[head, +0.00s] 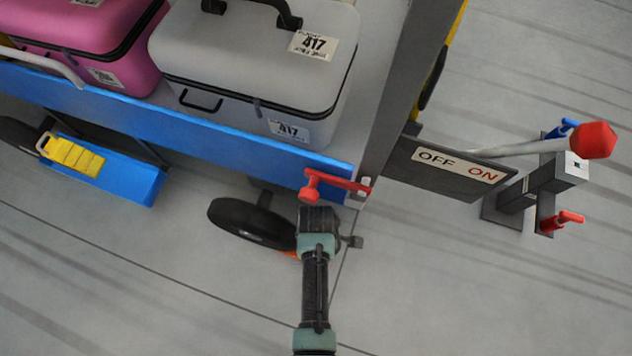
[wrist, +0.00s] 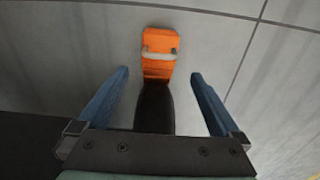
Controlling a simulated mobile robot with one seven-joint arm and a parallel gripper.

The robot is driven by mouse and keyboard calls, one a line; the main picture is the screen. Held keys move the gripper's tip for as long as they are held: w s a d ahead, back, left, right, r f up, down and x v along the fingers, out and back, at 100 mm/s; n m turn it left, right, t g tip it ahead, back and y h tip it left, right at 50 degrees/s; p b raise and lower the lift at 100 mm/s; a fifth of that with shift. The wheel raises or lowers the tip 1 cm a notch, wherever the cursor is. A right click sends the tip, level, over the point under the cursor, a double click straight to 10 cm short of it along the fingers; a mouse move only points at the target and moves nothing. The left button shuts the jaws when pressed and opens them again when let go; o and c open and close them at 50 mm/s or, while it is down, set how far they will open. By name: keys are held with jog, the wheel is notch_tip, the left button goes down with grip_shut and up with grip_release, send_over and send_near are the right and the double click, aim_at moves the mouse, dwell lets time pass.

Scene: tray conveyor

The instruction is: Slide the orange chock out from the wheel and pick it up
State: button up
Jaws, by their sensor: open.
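The orange chock (wrist: 159,66) lies on the floor in the wrist view, with a pale bar or handle across it. Its near end meets the black wheel (wrist: 154,108); whether they touch I cannot tell. My gripper (wrist: 158,80) is open, with one blue finger on each side of the wheel and the chock's near end in the picture, and nothing between them held. In the head view the wheel (head: 250,222) stands under the cart's corner. Only a sliver of the orange chock (head: 290,254) shows there, mostly hidden behind my arm.
The blue-edged cart (head: 200,137) carries a grey case (head: 250,65) and a pink case (head: 85,40). A red lever (head: 335,183) sits at its corner above my gripper. A blue block with a yellow top (head: 105,170) is at left. An OFF/ON panel (head: 455,168) and lever stand are right. Front floor is clear.

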notch_tip(320, 180, down, 12)
jog(key=b, duration=0.8)
jog(key=shift+r, duration=0.25)
grip_shut()
